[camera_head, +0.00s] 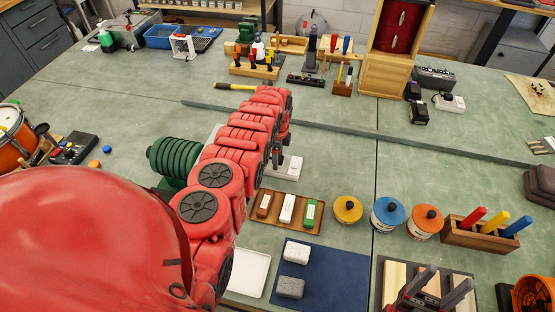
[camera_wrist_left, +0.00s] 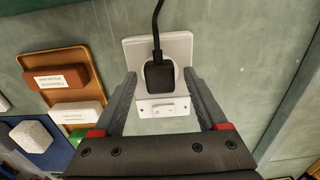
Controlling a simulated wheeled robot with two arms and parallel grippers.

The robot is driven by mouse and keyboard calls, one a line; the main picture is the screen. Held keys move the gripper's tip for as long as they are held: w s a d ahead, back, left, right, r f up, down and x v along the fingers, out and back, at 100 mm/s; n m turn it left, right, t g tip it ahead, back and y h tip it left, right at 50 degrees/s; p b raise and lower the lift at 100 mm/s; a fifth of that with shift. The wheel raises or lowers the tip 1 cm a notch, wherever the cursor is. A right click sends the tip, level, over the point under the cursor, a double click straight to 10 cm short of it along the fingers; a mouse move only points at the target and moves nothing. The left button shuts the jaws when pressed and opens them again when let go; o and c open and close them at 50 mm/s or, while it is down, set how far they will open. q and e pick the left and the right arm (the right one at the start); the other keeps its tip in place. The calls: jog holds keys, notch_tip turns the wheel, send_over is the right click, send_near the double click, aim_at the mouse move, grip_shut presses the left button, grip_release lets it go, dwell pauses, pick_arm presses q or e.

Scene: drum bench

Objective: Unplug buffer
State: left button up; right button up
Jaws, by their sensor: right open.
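A black plug (camera_wrist_left: 158,74) with a black cord sits in a white socket box (camera_wrist_left: 182,48) that has a small switch panel on its front. The socket box also shows in the head view (camera_head: 290,168), partly behind my left arm. My left gripper (camera_wrist_left: 160,84) is open, with one finger on each side of the plug and a gap visible on both sides. A green ribbed machine (camera_head: 174,158), possibly the buffer, stands left of my arm; the cord's far end is hidden. My right gripper (camera_head: 432,287) is open and empty at the lower right, above wooden blocks.
A wooden tray (camera_head: 267,217) with small labelled blocks lies near the socket box. A blue mat (camera_head: 340,268) with two stone blocks and several lidded tins (camera_head: 348,209) are in front.

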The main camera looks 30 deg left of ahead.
pick_arm(q)
grip_shut()
jog(key=shift+r, duration=0.15)
jog(key=shift+r+p, duration=1)
jog(key=shift+p, duration=0.05)
jog(key=shift+r+p, duration=1.4)
jog(key=shift+r, duration=0.5)
jog(key=shift+o, duration=0.8)
grip_release()
